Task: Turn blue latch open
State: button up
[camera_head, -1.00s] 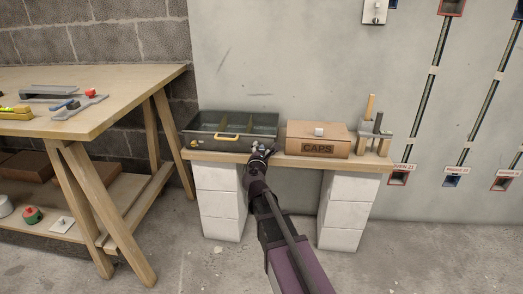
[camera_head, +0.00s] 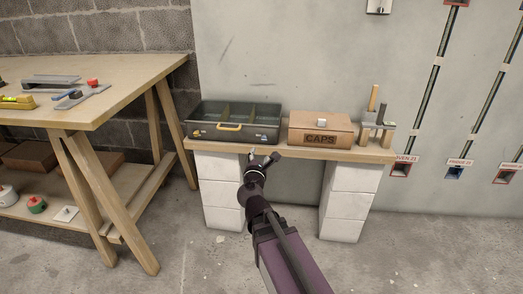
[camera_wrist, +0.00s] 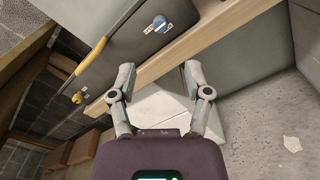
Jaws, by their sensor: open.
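The blue latch (camera_wrist: 160,23) is a small round blue knob with a pale lever, set on the front of an open dark grey toolbox. White marks sit on either side of it. The toolbox (camera_head: 260,136) stands on the wooden shelf, and its front wall shows in the wrist view (camera_wrist: 124,42). My gripper (camera_head: 263,157) is in front of the shelf edge, below the toolbox's right end. In the wrist view my gripper (camera_wrist: 158,70) is open and empty, fingers apart, with the latch beyond the tips. I cannot make out the latch clearly in the head view.
The toolbox has a yellow handle (camera_head: 229,127) and a yellow knob (camera_wrist: 77,97) at left. A wooden CAPS box (camera_head: 318,139) and a tool holder (camera_head: 377,132) stand to the right. White block piers (camera_head: 220,190) support the shelf. A workbench (camera_head: 125,82) stands at left.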

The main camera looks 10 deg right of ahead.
jog(key=shift+v, duration=0.8)
jog(key=shift+d, duration=0.15)
jog(key=s+d+f+m+g+h+p, duration=0.1)
jog(key=s+d+f+m+g+p, duration=0.1)
jog(key=s+d+m+g+p, duration=0.45)
jog(key=s+d+f+m+g+h+p, duration=0.1)
jog(key=d+f+m+g, duration=0.25)
jog(key=m, duration=0.65)
jog(key=s+a+m+g+y+p, duration=0.55)
jog(key=s+m+g+y, duration=0.2)
jog(key=s, duration=0.25)
notch_tip(320, 180, up, 38)
jog(key=p, duration=3.8)
jog(key=shift+a+m, duration=0.4)
